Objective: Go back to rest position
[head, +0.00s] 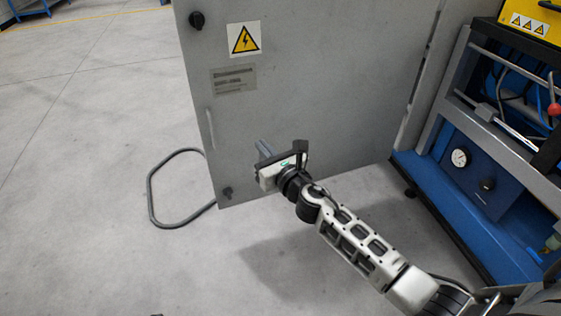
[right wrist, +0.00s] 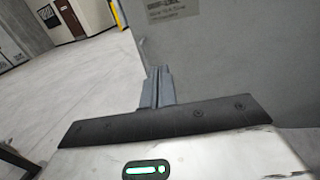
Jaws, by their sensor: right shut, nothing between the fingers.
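My right gripper (head: 262,148) is in the middle of the head view, in front of the grey cabinet door. Its fingers are together and hold nothing. They also show close together in the right wrist view (right wrist: 157,88), with the grey door panel behind and to the right. I cannot tell whether the fingertips touch the door. My right arm reaches in from the lower right. My left gripper is not in view.
The grey cabinet door (head: 310,90) bears a yellow warning sign (head: 244,39). A blue machine (head: 460,180) with a gauge stands at the right. A bent grey tube loop (head: 152,200) lies on the floor left of the door. The floor at the left is clear.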

